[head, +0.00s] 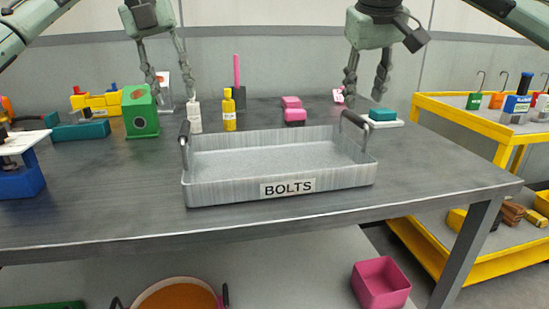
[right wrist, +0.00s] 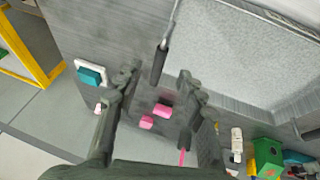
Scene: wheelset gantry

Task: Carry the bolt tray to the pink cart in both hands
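The bolt tray (head: 225,190) is a grey metal tray labelled BOLTS, standing empty near the table's front edge. It has a dark upright handle at each end, the left handle (head: 184,134) and the right handle (head: 354,120). My left gripper (head: 174,100) is open and empty, above and beyond the left handle in the head view. My right gripper (head: 365,97) is open and empty, above the right handle. In the right wrist view the right handle (right wrist: 160,62) shows between the spread fingertips, apart from both. No pink cart is in view.
The grey table (head: 100,205) holds a green box (head: 140,112), a yellow bottle (head: 229,110) and pink blocks (head: 294,114) behind the tray. A yellow cart (head: 455,112) stands at right. A pink bin (head: 381,283) sits low under the table.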

